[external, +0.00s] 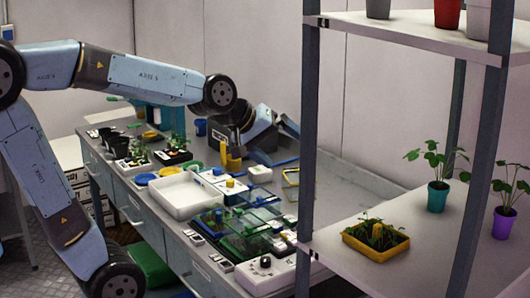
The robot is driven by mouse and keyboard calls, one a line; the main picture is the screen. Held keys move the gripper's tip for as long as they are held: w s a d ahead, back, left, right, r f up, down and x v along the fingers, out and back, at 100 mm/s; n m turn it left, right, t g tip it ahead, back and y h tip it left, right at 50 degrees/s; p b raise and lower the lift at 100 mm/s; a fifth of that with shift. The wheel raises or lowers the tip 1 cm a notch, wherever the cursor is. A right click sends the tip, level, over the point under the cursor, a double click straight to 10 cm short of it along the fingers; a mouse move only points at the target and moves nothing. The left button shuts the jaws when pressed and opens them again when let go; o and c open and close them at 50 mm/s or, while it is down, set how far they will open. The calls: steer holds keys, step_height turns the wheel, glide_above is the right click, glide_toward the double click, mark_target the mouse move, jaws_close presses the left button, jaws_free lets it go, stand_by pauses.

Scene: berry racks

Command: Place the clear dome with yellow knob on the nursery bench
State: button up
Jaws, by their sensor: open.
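My gripper (229,158) reaches down over the rear part of the grey bench (345,190). Its yellow fingers look apart, with nothing clearly seen between them. Clear, box-like covers (235,222) with small coloured knobs stand over green trays on the front right part of the bench, below my gripper in the picture. I cannot tell for sure which cover is the clear dome with the yellow knob.
An empty white tray (183,196), potted seedlings (174,152) and yellow and blue dishes crowd the bench's left side. A rack post (306,150) stands in front of the bench. A yellow planter (376,241) and potted plants stand on the rack shelf. The bench's right rear looks clear.

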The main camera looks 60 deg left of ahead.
steer(key=s+a+f+m+g+y, duration=0.1)
steer(key=s+a+f+m+g, duration=0.1)
steer(key=s+m, duration=0.3)
steer(key=s+a+f+m+g, duration=0.2)
steer(key=s+m, duration=0.2)
steer(key=s, duration=0.9)
steer(key=shift+s+a+m+y, duration=0.35)
steer(key=shift+s+m+y, duration=0.05)
